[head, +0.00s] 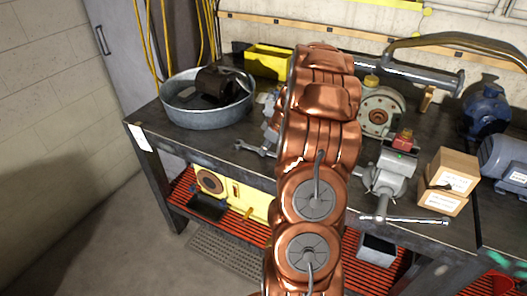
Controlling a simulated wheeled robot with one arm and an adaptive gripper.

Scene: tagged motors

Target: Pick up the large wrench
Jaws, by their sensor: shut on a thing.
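A grey metal wrench (250,148) shows at the front edge of the dark workbench (215,140), just left of my copper arm. Its open jaw end points left, and its right part is hidden behind the arm. I cannot tell whether it rests on the bench or is held. My arm rises through the middle of the head view and covers the bench behind it. My gripper is hidden behind the arm, so its fingers do not show.
A round metal tub (180,112) holding a dark part stands on the left, before a yellow bin (268,62). A vise (390,178), cardboard boxes (455,172) and blue motors (487,108) crowd the right. Red slatted shelving (240,222) lies below. The left floor is clear.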

